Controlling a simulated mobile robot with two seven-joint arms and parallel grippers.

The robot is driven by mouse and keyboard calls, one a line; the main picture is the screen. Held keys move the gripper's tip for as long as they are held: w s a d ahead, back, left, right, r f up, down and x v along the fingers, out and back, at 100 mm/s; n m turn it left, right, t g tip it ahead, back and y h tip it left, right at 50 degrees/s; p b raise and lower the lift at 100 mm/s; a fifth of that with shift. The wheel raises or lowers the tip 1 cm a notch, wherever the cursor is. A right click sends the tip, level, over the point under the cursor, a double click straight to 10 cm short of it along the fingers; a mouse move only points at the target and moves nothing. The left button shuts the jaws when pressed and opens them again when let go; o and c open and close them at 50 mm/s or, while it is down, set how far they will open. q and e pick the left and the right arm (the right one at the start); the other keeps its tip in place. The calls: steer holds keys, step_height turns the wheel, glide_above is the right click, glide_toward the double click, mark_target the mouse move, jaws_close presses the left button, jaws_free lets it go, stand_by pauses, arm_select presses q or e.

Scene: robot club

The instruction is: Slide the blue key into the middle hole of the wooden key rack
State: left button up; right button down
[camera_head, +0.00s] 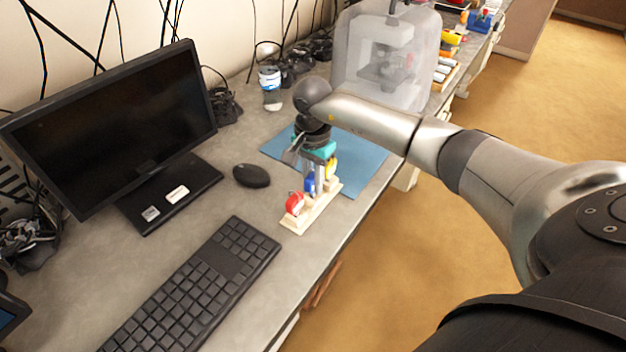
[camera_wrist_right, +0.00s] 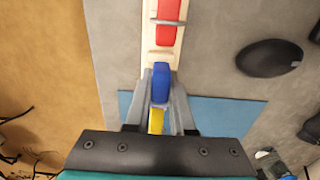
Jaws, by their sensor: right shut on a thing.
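The wooden key rack (camera_head: 300,221) lies on the grey desk near its edge, partly over the blue mat. A red key (camera_head: 294,203) is at its near end and a yellow key (camera_head: 331,168) at its far end. My right gripper (camera_head: 315,187) reaches down over the rack, shut on the blue key (camera_head: 309,184) between the other two. In the right wrist view the blue key (camera_wrist_right: 161,83) is between the fingers, in line with the rack (camera_wrist_right: 180,45), the red key (camera_wrist_right: 166,34) and the yellow key (camera_wrist_right: 156,121). The middle hole is hidden, so I cannot tell how deep the key sits. My left gripper is out of view.
The blue mat (camera_head: 364,165) lies under and behind my gripper. A black mouse (camera_head: 251,176), keyboard (camera_head: 195,290) and monitor (camera_head: 115,125) stand to the left. A translucent machine (camera_head: 350,60) stands behind my forearm. The desk edge drops off just right of the rack.

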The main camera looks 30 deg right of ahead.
steer(key=shift+f, duration=0.2)
steer(key=shift+c, duration=1.4)
jaws_free()
steer(key=shift+r+p, duration=2.15)
steer(key=shift+r, duration=1.35)
